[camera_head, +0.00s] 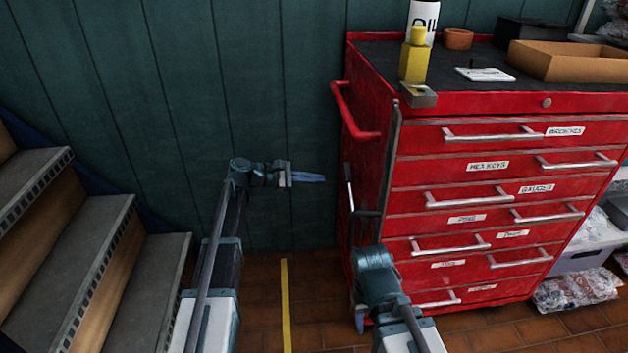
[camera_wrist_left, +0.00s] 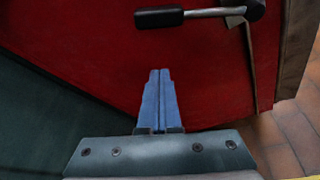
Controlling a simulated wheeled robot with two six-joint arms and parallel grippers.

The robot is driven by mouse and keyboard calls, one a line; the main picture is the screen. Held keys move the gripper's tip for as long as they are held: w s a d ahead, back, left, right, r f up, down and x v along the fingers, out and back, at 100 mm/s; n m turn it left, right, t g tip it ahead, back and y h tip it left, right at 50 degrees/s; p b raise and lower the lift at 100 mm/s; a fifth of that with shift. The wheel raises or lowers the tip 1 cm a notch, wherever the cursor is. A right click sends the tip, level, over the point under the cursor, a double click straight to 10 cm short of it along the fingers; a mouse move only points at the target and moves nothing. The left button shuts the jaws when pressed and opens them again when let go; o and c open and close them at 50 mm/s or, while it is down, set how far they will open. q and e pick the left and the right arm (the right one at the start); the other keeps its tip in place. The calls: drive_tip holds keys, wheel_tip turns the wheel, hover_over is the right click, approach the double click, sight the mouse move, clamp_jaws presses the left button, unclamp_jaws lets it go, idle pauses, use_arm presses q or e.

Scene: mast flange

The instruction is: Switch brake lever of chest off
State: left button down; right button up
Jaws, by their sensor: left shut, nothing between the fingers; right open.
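The red tool chest (camera_head: 372,175) stands right of centre against the green wall. Its brake lever (camera_head: 349,190) is on the chest's left side, with a thin silver shaft and dark grip. In the left wrist view the lever's black grip and metal shaft (camera_wrist_left: 160,18) lie at the top, against the red side panel. My left gripper (camera_head: 308,177) is shut and empty, left of the lever and apart from it. Its closed blue fingers (camera_wrist_left: 158,100) point toward the red panel, below the lever in that view. My right gripper (camera_head: 361,305) is low by the chest's front left corner, mostly hidden by its wrist.
A red push handle (camera_head: 352,115) juts from the chest's left side above the lever. An oil bottle, a yellow object (camera_head: 414,60) and a cardboard tray (camera_head: 570,62) stand on top. Steps (camera_head: 75,250) rise at left. Tiled floor with a yellow line (camera_head: 285,305) lies between.

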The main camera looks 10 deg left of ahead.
use_arm(q)
drive_tip(key=d+r+p, duration=0.1)
drive_tip(key=d+p, duration=0.1)
drive_tip(key=d, duration=0.4)
drive_tip(key=shift+w+r, duration=0.3)
drive_tip(key=shift+w, duration=0.05)
drive_tip(key=shift+d, duration=0.1)
drive_tip(key=s+d+r+m+t+h+p, duration=0.1)
drive_tip(key=s+d+r+m+t+p, duration=0.1)
drive_tip(key=s+r+m, duration=0.5)
drive_tip(key=s+r+t+p, duration=0.1)
drive_tip(key=s, duration=0.2)
drive_tip(key=shift+s+d+p, duration=0.25)
drive_tip(key=shift+d+p, duration=0.05)
drive_tip(key=shift+d, duration=0.1)
idle(0.7)
drive_tip(key=shift+s+d+r, duration=0.1)
drive_tip(key=shift+s, duration=0.05)
idle(0.4)
